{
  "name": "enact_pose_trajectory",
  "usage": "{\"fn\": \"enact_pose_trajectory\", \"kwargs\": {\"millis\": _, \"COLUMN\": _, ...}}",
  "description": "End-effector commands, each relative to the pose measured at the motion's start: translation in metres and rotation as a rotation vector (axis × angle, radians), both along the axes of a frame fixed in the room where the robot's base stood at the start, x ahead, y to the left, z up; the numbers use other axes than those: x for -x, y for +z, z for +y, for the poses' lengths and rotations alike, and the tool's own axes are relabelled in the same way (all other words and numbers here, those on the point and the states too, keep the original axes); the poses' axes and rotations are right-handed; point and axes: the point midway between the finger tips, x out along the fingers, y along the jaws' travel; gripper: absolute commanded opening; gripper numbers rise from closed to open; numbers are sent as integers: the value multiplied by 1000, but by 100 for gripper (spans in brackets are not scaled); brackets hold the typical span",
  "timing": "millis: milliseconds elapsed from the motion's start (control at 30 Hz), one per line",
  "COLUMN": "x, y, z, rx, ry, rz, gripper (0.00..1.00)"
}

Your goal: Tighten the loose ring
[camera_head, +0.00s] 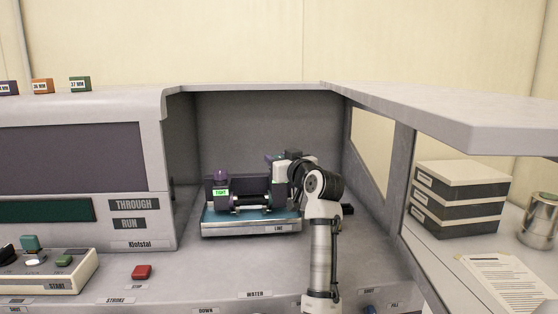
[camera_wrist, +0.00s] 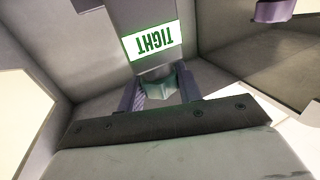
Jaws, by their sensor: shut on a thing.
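A fixture with two dark purple posts and a dark roller (camera_head: 250,201) between them stands on a blue-topped tray (camera_head: 210,227) in the machine's bay. A lit green TIGHT sign (camera_head: 221,192) is on the left post, below a purple round top (camera_head: 222,175). My gripper is at the right post, its fingertips largely hidden in the head view by my arm. In the wrist view, my gripper (camera_wrist: 160,90) is shut on a grey-green piece (camera_wrist: 158,82), its ring shape not clear. A green TIGHT sign (camera_wrist: 152,41) shows upside down just beyond the fingers.
The bay has a back wall (camera_head: 270,130) and side walls close around my arm. A red stop button (camera_head: 142,272) and a control box (camera_head: 50,272) are at the front left. Stacked boxes (camera_head: 460,195), papers (camera_head: 510,283) and a metal canister (camera_head: 540,220) are at the right.

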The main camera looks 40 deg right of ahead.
Motion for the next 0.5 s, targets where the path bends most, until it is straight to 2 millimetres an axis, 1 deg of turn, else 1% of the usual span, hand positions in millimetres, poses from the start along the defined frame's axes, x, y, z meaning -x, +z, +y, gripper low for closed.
{"fn": "enact_pose_trajectory", "kwargs": {"millis": 300, "x": -1, "y": -1, "z": 1, "rx": 3, "ry": -113, "rz": 2, "gripper": 12}}
{"fn": "enact_pose_trajectory", "kwargs": {"millis": 500, "x": 0, "y": 0, "z": 0, "rx": 0, "ry": -131, "rz": 0, "gripper": 12}}
